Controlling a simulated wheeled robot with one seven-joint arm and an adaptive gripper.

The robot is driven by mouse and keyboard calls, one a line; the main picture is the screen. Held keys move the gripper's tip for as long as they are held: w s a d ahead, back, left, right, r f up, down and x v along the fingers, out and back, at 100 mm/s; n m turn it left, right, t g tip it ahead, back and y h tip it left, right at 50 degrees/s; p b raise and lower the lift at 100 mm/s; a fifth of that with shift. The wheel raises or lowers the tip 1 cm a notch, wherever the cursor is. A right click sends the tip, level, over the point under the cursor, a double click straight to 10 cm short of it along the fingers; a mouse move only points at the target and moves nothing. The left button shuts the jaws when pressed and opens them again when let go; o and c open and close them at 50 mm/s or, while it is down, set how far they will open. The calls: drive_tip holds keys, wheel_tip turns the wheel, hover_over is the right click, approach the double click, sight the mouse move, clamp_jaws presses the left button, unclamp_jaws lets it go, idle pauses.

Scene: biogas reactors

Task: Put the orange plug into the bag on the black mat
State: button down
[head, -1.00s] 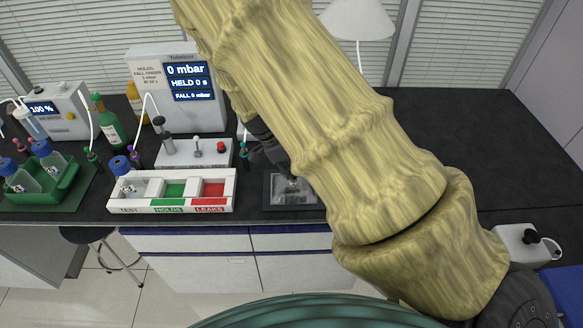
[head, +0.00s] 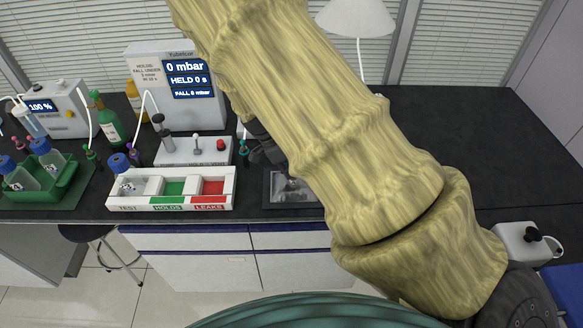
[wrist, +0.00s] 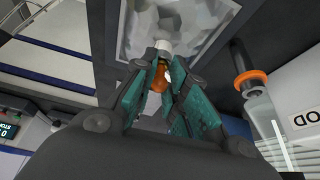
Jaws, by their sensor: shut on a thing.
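In the wrist view, the teal-padded fingers of my gripper (wrist: 168,88) are closed around the orange plug (wrist: 158,78). A pale grey-white end (wrist: 163,46) shows just beyond the fingertips and overlaps the bag in the picture. The clear, crinkled bag (wrist: 200,22) lies ahead on the black mat (wrist: 120,62). In the head view, the bag (head: 292,188) lies on the mat (head: 268,204) near the bench's front edge. My arm covers the mat's right side and most of my gripper there. I cannot tell whether the plug touches the bag.
Left of the mat stands a white sorting tray (head: 130,203) with green and red compartments and a blue-capped bottle (head: 120,163). Behind it are a valve block (head: 195,151) and a pressure display (head: 180,90). The wrist view shows an orange-ringed clear cylinder (wrist: 256,92). The right bench is mostly clear.

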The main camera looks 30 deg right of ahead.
idle(0.4)
drive_tip(key=c, duration=1.3)
unclamp_jaws()
drive_tip(key=shift+c, duration=0.2)
drive_tip(key=shift+r, duration=0.1)
drive_tip(key=v, duration=1.1)
drive_tip(key=shift+a+r, duration=0.2)
drive_tip(key=shift+r, duration=0.15)
drive_tip(key=shift+w, duration=0.1)
